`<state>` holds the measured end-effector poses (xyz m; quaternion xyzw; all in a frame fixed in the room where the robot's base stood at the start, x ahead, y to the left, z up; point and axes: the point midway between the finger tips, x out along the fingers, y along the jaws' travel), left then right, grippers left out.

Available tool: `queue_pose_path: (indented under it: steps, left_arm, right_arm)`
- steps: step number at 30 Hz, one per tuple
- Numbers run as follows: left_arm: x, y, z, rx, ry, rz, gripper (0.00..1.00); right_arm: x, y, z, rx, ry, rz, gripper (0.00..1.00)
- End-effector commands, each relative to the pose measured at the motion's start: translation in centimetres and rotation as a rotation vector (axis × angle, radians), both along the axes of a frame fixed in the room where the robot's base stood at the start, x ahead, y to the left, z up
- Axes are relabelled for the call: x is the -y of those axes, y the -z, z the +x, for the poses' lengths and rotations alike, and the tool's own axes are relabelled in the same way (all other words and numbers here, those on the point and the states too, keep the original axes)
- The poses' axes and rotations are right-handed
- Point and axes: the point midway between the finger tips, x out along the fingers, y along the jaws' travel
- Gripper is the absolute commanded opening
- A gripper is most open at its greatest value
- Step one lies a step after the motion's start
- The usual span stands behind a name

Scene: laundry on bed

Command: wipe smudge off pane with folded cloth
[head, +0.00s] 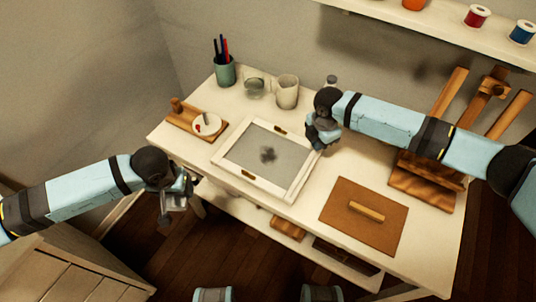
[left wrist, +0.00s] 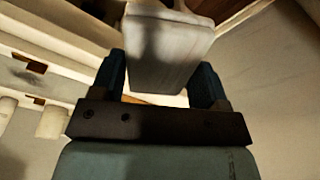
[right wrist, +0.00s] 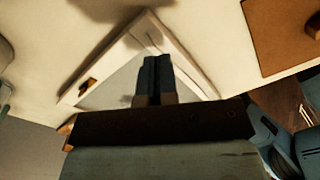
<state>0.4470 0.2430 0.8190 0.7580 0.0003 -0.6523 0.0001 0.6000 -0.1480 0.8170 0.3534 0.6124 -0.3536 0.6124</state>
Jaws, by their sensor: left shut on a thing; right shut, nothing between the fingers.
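The pane (head: 245,150) lies in a white frame on the table, with a dark smudge (head: 268,155) near its middle. My left gripper (head: 172,203) is off the table's front left edge, below and left of the pane. It is shut on a pale grey, block-like thing, likely the folded cloth (left wrist: 165,50), which shows between its fingers in the left wrist view. My right gripper (head: 318,142) is shut and empty at the frame's upper right corner. In the right wrist view its closed fingers (right wrist: 155,65) overlap the frame's corner; whether they touch it is unclear.
A green pen cup (head: 225,72), a glass (head: 254,88) and a white mug (head: 286,92) stand behind the pane. A wooden board with a white dish (head: 207,124) is to its left. A brown board (head: 364,218) and a wooden easel (head: 440,150) are to its right.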

Motion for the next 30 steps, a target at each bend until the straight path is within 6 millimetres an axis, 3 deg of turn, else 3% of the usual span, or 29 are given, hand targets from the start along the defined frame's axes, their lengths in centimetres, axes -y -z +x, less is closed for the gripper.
queue_pose_path:
  steps: [30]
  left_arm:
    - [0.0,0.4,0.0,0.0,0.0,0.0,0.49]
  right_arm:
    - [0.0,1.5,0.0,0.0,0.0,0.0,0.0]
